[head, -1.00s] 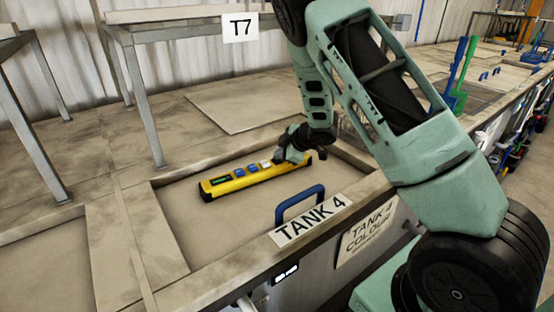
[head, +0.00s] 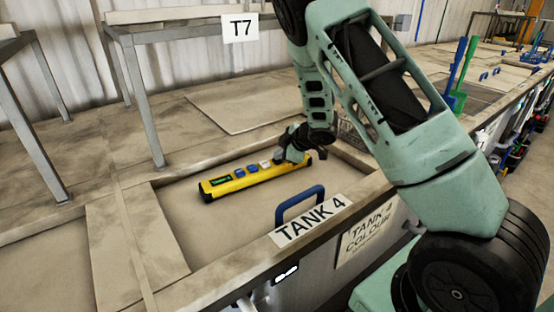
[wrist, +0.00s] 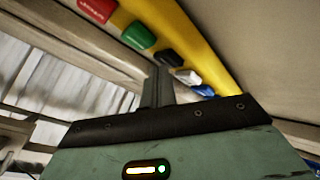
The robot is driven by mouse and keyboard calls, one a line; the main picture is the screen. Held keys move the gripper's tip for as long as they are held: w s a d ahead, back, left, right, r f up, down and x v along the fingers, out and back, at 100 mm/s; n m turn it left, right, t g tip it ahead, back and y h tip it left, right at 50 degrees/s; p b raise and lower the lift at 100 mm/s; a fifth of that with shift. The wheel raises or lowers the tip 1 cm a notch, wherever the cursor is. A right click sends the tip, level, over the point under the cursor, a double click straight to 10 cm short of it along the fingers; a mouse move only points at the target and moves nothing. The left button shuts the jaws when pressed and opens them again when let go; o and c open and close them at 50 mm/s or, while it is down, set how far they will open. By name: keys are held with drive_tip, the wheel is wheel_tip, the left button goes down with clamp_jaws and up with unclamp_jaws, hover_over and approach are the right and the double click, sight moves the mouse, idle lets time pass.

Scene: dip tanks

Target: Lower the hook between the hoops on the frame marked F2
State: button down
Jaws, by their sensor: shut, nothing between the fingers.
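A yellow control pendant (head: 225,188) lies on the lid of the tank labelled TANK 4 (head: 310,220). It has a small green display, and blue and white buttons show in the head view. The wrist view shows the yellow pendant body (wrist: 150,12) with red, green, black, white and blue buttons. My gripper (head: 281,158) is shut and empty, pointing down at the pendant's right part. In the wrist view the shut fingers (wrist: 158,85) are close to the black button (wrist: 168,57); I cannot tell if they touch it. No hook, hoops or frame marked F2 is visible.
A blue handle (head: 300,203) stands up from the lid at the front edge. A grey metal stand with a T7 sign (head: 240,28) is behind. A flat panel (head: 245,108) lies behind the pendant. Blue and green long-handled tools (head: 460,75) stand at the right.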

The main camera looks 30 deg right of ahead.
sight(280, 161)
drive_tip(key=shift+r+p, duration=0.55)
drive_tip(key=shift+r, duration=0.2)
drive_tip(key=shift+r, duration=0.15)
drive_tip(key=shift+r+p, duration=2.1)
drive_tip(key=shift+r, duration=0.25)
